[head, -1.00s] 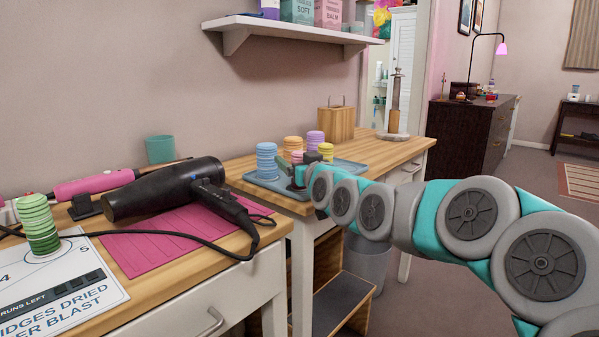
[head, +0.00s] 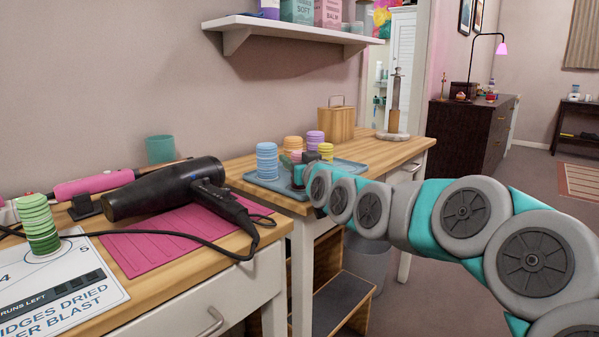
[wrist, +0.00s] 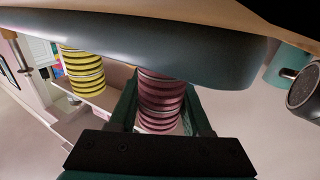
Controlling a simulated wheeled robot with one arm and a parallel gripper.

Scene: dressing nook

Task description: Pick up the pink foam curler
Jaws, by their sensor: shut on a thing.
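The pink foam curler (wrist: 160,103) is a ribbed pink stack between the two fingers of my gripper (wrist: 163,112) in the wrist view. My gripper is shut on it. In the head view, only a little of the pink curler (head: 296,156) shows behind my gripper (head: 302,168), over the blue-grey tray (head: 262,182). Whether its base touches the tray is hidden there.
Blue (head: 267,161), orange (head: 293,143), purple (head: 315,139) and yellow (head: 326,151) curler stacks stand close around on the tray. The yellow one also shows in the wrist view (wrist: 82,70). A wooden box (head: 336,124) stands behind. A black hair dryer (head: 165,190) lies left.

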